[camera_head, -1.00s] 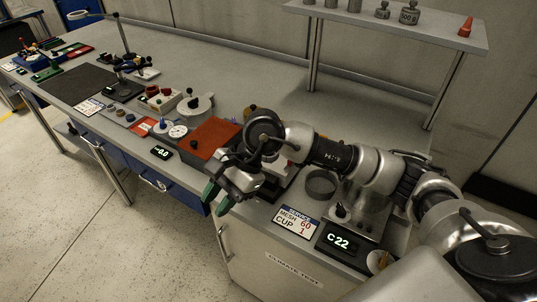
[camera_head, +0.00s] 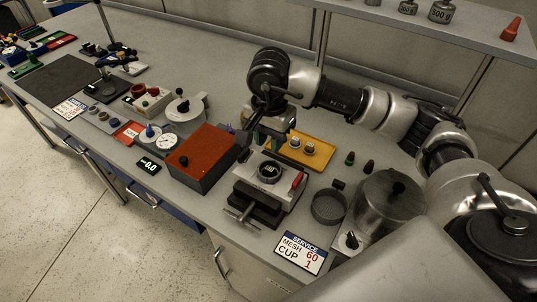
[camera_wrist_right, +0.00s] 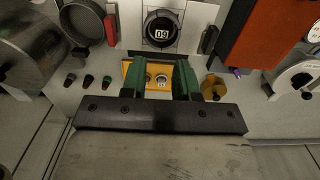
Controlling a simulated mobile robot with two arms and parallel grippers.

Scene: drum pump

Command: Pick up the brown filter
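My right gripper (camera_head: 270,132) hangs above the bench beside the yellow tray (camera_head: 317,163). In the right wrist view its two green fingers (camera_wrist_right: 160,76) are apart with nothing held between them; the tray and its two small pale round pieces show beyond the gap. Small dark filter-like pieces stand on the bench to the tray's right in the head view: one green-topped (camera_head: 350,158), one reddish-brown (camera_head: 369,167). I cannot tell for sure which is the brown filter. My left gripper is out of view.
A vise-like device (camera_head: 259,194) with a black dial stands in front of the tray. A red-topped box (camera_head: 203,156) is left of it. A grey ring (camera_head: 327,207) and a lidded metal pot (camera_head: 388,205) stand to the right. A brass-coloured knob (camera_wrist_right: 214,87) is beside the right finger.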

